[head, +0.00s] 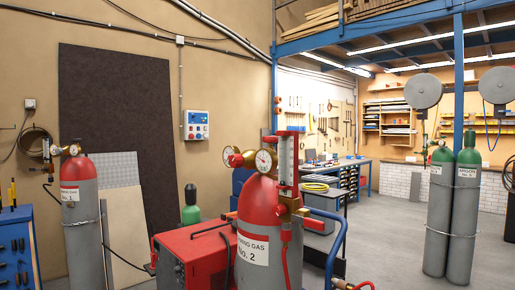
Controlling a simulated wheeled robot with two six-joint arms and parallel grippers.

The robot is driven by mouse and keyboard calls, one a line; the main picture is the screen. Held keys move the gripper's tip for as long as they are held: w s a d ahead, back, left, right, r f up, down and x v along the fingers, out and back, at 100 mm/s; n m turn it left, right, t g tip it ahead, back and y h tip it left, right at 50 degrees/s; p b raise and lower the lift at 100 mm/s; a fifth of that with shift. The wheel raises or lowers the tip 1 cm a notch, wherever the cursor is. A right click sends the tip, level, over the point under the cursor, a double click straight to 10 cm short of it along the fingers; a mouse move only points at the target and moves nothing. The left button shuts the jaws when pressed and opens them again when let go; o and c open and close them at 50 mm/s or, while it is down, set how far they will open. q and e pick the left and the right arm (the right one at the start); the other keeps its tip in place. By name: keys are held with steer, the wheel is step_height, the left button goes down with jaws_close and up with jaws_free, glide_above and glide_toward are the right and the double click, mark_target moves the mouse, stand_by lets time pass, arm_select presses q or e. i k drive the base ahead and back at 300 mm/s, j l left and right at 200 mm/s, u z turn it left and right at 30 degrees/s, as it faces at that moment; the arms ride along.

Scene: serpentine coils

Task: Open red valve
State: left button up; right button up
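A grey gas cylinder (262,243) with a red top stands upright in the near centre, labelled forming gas No. 2. Brass gauges (265,160) and a clear flowmeter tube (287,160) are mounted at its top. Small red parts show on this assembly, one at the flowmeter top (288,132) and one low on the right (314,222). Neither gripper is in view.
A red machine (195,255) and a blue tubular frame (340,240) sit around the near cylinder. A blue tool cabinet (18,245) is at the left edge. Two green-topped cylinders (465,215) stand chained at the right. Grey floor (390,225) is open between.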

mark_target(271, 139)
steer(key=i+l+u, duration=0.1)
steer(key=l+u, duration=0.15)
steer(key=u, duration=0.15)
steer(key=l+u, duration=0.2)
steer(key=u, duration=0.15)
steer(key=l+u, duration=0.6)
steer(key=u, duration=0.15)
steer(key=i, duration=0.05)
